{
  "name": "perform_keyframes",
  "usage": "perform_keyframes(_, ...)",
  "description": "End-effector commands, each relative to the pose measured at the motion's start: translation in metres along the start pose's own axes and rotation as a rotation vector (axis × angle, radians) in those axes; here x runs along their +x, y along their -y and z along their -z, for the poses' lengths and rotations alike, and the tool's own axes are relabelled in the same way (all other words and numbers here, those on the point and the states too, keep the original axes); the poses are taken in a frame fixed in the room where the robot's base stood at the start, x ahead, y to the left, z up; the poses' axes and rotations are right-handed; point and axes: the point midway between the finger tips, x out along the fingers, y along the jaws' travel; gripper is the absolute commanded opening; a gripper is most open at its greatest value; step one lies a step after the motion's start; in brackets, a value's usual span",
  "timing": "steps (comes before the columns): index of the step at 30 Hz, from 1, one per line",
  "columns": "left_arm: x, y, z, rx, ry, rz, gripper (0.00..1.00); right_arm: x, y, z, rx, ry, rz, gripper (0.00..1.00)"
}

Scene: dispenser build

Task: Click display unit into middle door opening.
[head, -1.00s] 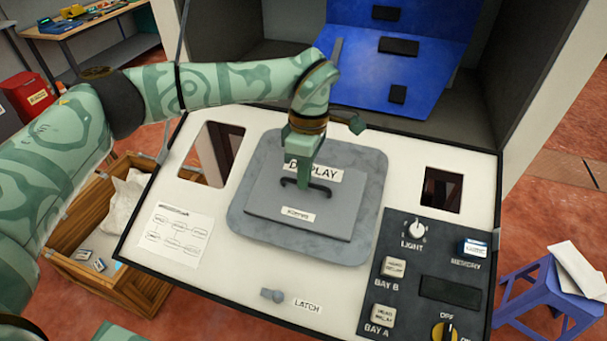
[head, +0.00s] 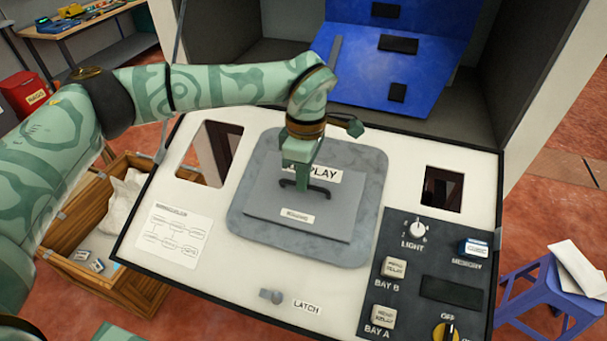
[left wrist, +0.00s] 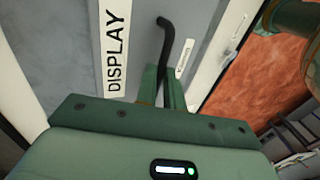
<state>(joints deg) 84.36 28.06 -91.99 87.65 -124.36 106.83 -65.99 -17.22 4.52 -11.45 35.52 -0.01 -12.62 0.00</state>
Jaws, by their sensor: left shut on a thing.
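The display unit (head: 322,215) is a grey raised block on a wider grey plate, with a DISPLAY label and a black handle. It lies over the middle of the white door panel (head: 229,271), between the two rectangular openings. My left gripper (head: 302,183) points down and is shut on the black handle. In the left wrist view the fingers (left wrist: 163,90) meet the handle (left wrist: 172,50) beside the DISPLAY label. The middle opening is hidden under the unit, and I cannot tell whether the unit is fully seated. My right gripper is not in view.
The left door opening (head: 232,138) and right door opening (head: 441,188) are empty. The latch knob (head: 272,296) sits below the unit. A switch panel (head: 420,265) is at the lower right. A wooden crate (head: 125,285) and blue stool (head: 545,285) stand on either side.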

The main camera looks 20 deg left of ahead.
Motion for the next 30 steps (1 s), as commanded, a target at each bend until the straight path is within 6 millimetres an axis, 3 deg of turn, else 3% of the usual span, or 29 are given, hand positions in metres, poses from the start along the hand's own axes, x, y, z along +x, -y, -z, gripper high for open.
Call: perform_keyframes(30,-0.0093,0.0014,0.0002,-0.001,0.001,-0.005,0.00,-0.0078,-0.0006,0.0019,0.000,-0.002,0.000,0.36)
